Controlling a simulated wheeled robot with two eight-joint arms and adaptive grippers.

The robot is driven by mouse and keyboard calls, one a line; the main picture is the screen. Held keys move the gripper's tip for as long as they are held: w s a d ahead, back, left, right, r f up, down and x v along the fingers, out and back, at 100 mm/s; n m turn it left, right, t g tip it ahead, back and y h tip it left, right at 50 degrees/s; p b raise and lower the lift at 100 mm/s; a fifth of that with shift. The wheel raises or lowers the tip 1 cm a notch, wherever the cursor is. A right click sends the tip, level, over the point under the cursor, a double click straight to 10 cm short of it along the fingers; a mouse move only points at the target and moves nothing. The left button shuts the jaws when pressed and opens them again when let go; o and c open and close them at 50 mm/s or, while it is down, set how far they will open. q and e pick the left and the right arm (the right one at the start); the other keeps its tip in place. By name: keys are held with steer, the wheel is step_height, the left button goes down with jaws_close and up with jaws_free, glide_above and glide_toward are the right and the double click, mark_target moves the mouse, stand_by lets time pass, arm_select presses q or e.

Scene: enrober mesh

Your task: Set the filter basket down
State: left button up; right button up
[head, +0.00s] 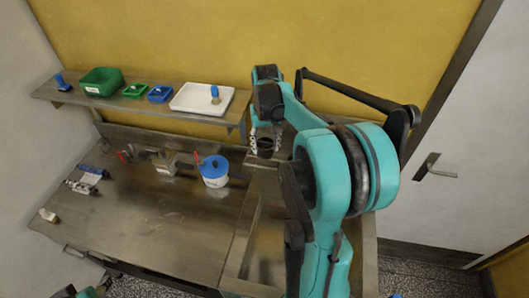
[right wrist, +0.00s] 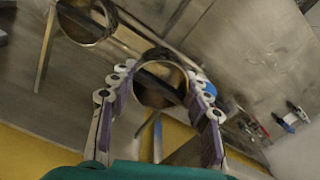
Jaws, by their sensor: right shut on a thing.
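The filter basket (right wrist: 160,93) is a short round metal cup with a dark open mouth. In the right wrist view it sits between the two fingers of my right gripper (right wrist: 160,82), which is shut on it. In the head view my right gripper (head: 265,138) points down at the right end of the bench, with the dark basket (head: 265,151) low between its fingers. I cannot tell whether the basket touches a surface. A bit of my left arm shows at the bottom left of the head view; its gripper is not visible.
A larger open metal cylinder (right wrist: 88,22) is close by in the right wrist view. A blue-lidded white tub (head: 214,172) stands left of my right gripper. The shelf behind holds a white tray (head: 202,98) and a green bin (head: 101,81). The bench's (head: 150,225) front middle is clear.

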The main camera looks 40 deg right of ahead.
mark_target(264, 153)
steer(key=shift+w+a+f, duration=0.1)
steer(key=shift+w+f, duration=0.1)
step_height(264, 153, down, 3)
steer(key=shift+f, duration=0.45)
steer(key=shift+f, duration=0.1)
steer(key=o, duration=1.1)
steer(key=shift+o, duration=0.2)
